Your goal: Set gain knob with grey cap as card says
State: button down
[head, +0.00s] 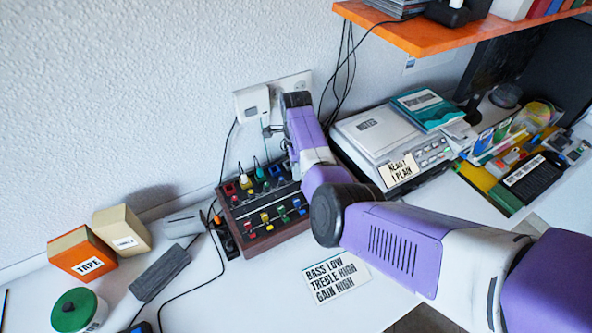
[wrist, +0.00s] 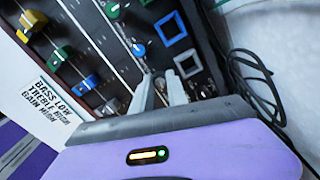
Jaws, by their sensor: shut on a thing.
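The dark mixer box (head: 231,228) with wooden sides stands on the table against the wall, carrying rows of coloured knobs. My gripper (wrist: 160,84) is down at the panel, its two pale fingers shut on a small knob whose cap is mostly hidden between them. A blue-capped knob (wrist: 138,50) and a green-capped knob (wrist: 113,11) stand in the same row, apart from the fingers. The card (head: 335,277) lies in front of the mixer and reads "BASS LOW, TREBLE HIGH, GAIN HIGH". In the head view my arm hides the mixer's right end.
Larger green (wrist: 61,54), blue (wrist: 89,83) and yellow knobs (wrist: 33,20) line the panel's front. Black cables (wrist: 252,80) run beside the mixer. A grey device (head: 375,135) with books stands to the right, under an orange shelf (head: 425,38). Boxes (head: 82,252) stand left.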

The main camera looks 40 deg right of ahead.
jog(key=shift+m, duration=0.5)
jog(key=c, duration=1.6)
grip_release()
jog(key=shift+r+b, duration=0.3)
jog(key=shift+r, duration=3.65)
